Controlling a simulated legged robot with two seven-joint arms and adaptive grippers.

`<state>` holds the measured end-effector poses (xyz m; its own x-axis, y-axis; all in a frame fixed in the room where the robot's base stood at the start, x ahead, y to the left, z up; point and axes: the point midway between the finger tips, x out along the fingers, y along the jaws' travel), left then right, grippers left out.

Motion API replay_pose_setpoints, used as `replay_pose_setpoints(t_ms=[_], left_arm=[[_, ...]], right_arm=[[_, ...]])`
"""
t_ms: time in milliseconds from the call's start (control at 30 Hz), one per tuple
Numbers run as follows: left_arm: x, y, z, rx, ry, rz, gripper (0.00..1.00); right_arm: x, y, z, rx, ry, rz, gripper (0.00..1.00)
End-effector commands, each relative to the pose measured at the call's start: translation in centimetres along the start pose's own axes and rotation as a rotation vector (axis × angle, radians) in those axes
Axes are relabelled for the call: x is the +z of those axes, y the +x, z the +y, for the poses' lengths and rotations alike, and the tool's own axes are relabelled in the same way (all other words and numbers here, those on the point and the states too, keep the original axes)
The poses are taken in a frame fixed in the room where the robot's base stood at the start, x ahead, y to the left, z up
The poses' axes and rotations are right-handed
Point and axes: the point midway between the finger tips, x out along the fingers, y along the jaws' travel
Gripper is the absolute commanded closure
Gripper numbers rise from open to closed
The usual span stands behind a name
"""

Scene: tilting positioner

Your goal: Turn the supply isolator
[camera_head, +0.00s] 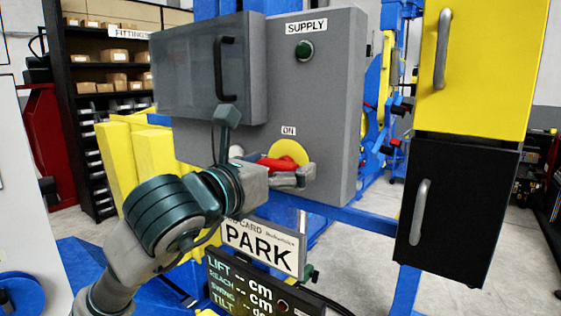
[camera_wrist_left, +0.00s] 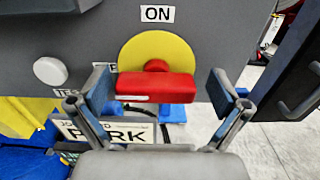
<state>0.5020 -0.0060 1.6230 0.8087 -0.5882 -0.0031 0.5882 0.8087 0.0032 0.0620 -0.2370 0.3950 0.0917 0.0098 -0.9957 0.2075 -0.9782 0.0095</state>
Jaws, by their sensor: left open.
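The supply isolator is a red handle (camera_head: 280,164) on a yellow round plate (camera_head: 291,151), low on the front of a grey cabinet (camera_head: 330,110). The ON label (camera_head: 288,131) sits just above it. My left gripper (camera_head: 290,175) is at the handle. In the wrist view its open fingers (camera_wrist_left: 160,92) stand on either side of the red handle, with gaps visible at both ends. The right gripper is out of view.
A green lamp (camera_head: 304,49) sits under the SUPPLY label. Yellow and black cabinets (camera_head: 455,205) stand at right. A PARK sign (camera_head: 262,245) and a display (camera_head: 250,290) are below the gripper.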

Motion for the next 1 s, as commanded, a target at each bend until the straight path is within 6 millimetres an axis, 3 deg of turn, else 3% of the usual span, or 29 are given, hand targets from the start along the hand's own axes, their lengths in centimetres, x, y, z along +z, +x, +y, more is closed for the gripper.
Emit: replay_pose_setpoints(t_ms=[233, 400, 467, 500, 1000], left_arm=[[-0.05, 0.01, 0.17, 0.001, -0.001, 0.000, 0.00], [-0.05, 0.09, 0.07, 0.001, 0.000, 0.001, 0.43], [-0.05, 0.10, 0.11, 0.001, -0.001, 0.001, 0.57], [-0.05, 0.11, 0.13, 0.002, -0.001, 0.001, 0.60], [0.01, 0.18, 0.25, 0.005, 0.111, 0.000, 0.60]], right_arm=[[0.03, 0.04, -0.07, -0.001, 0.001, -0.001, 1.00], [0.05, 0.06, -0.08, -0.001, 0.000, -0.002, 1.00], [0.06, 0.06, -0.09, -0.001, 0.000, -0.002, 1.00], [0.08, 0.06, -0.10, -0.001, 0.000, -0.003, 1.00], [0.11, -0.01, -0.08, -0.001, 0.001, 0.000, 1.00]])
